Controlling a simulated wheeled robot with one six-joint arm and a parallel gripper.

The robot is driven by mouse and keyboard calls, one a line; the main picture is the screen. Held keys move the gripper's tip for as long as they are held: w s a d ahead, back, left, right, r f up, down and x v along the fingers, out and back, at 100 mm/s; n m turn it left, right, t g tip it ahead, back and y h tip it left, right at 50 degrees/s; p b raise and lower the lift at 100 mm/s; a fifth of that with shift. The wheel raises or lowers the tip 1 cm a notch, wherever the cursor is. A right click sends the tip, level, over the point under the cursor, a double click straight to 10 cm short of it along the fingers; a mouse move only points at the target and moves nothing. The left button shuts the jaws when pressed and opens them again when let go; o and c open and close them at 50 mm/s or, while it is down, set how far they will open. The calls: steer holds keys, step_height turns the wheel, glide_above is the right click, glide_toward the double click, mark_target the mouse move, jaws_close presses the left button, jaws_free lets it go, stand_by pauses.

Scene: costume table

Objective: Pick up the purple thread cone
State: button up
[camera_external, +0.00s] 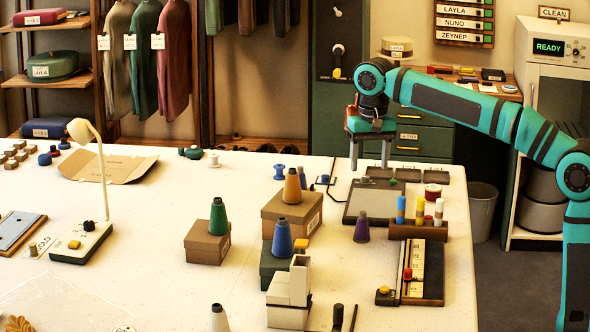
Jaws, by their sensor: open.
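The purple thread cone (362,228) stands upright on the white table, near the front left corner of a dark grey mat. I cannot tell whether it touches the mat. My gripper (369,166) is above the back right part of the table, with its two fingers pointing down and apart. It is open, with nothing seen between the fingers. It is beyond the purple cone and higher in the picture, clear of it.
A wooden rack (418,230) with several spools stands right of the purple cone. A green cone (218,217) is on another box. A lamp (86,240) stands at left.

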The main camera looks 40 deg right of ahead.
mark_target(363, 218)
steer(key=f, duration=1.1)
steer(key=shift+w+a+f, duration=0.15)
steer(key=shift+a+f, duration=0.2)
steer(key=shift+a, duration=0.05)
steer(key=shift+w+f, duration=0.15)
steer(key=shift+f, duration=2.8)
steer(key=c, duration=1)
